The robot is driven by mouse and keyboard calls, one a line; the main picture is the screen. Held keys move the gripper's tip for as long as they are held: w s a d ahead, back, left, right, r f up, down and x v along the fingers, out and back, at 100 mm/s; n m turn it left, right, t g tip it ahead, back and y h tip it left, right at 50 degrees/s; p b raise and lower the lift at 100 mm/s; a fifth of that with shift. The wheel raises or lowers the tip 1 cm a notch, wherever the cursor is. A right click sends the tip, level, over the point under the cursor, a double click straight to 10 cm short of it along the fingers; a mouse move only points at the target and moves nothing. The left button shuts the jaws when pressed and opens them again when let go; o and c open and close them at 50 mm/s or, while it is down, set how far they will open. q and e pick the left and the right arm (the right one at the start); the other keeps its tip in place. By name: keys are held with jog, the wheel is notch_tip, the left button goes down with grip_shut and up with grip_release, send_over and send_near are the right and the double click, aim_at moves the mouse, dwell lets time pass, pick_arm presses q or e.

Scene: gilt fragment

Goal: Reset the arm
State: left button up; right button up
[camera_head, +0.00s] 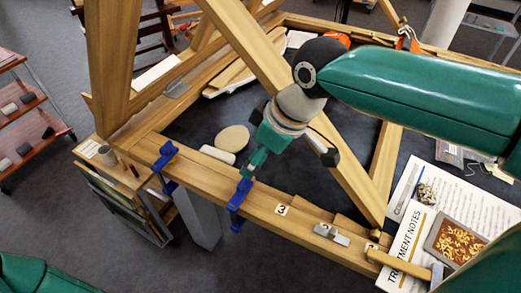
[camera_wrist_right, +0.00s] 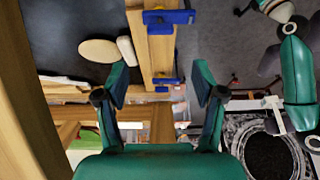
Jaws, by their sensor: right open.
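My right arm (camera_head: 420,90) reaches in from the right above a large wooden frame. My right gripper (camera_head: 250,165) points down near the frame's front beam, close to a blue clamp (camera_head: 239,196). In the right wrist view its two fingers (camera_wrist_right: 160,85) are spread wide with nothing between them. Whether it touches the clamp or beam is hard to tell. A green part of my left arm (camera_head: 40,277) shows at the bottom left. A green arm link (camera_wrist_right: 297,75) also shows at the right of the wrist view. I cannot make out the left gripper.
The wooden frame (camera_head: 285,213) has upright and slanting beams close around my right arm. A second blue clamp (camera_head: 165,156) grips its left end. A round tan pad (camera_head: 233,138) lies inside. Papers (camera_head: 408,252) and a tray of fragments (camera_head: 458,244) lie at right. A shelf cart (camera_head: 30,105) stands left.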

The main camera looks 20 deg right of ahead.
jog(key=shift+s+d+r, duration=0.15)
jog(key=shift+s+r, duration=0.05)
jog(key=shift+r, duration=0.3)
